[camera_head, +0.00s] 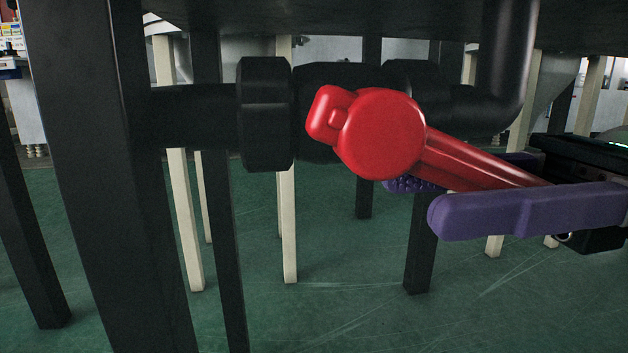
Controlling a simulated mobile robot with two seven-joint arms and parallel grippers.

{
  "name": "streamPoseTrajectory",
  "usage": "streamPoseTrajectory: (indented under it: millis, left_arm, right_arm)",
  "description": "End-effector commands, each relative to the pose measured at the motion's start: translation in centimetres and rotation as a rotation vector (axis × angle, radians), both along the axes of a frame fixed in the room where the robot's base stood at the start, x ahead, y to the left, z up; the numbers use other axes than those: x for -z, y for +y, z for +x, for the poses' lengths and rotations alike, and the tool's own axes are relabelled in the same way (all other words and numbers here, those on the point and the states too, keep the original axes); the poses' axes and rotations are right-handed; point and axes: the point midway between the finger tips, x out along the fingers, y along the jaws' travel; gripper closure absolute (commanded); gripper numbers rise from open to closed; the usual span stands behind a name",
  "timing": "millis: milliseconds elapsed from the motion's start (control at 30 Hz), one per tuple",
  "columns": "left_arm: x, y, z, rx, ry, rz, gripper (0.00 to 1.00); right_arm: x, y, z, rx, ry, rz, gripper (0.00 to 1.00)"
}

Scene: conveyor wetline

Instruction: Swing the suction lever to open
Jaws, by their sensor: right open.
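The suction lever (384,134) is red, with a round hub on a black pipe valve. Its handle (470,165) slants right and slightly down from the hub. My right gripper (418,201) comes in from the right with purple fingers. It is open, with one finger in front of the handle and just below it, and the other behind, partly hidden by the lever. The handle's far end runs in between the fingers. I cannot tell whether either finger touches it. My left gripper is not in view.
The black pipe (195,117) runs level from the left through a thick collar (265,114), and a bend (508,70) rises at right. A thick black post (100,180) stands at left. Dark and pale legs stand behind on the green floor (330,315). A dark surface overhangs above.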

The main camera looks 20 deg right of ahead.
Motion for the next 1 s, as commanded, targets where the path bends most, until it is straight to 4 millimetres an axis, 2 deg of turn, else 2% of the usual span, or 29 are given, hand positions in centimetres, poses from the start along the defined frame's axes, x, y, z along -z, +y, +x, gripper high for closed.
streamPoseTrajectory:
  millis: [67,500,1000]
  left_arm:
    - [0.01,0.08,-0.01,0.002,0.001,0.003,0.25]
    - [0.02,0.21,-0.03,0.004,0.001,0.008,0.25]
    - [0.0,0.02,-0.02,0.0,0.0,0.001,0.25]
  right_arm:
    - [-0.01,-0.01,0.0,0.0,0.0,0.0,0.52]
    - [0.01,-0.04,-0.01,0.0,0.0,0.0,1.0]
    - [0.02,-0.04,-0.01,0.0,0.0,0.0,1.0]
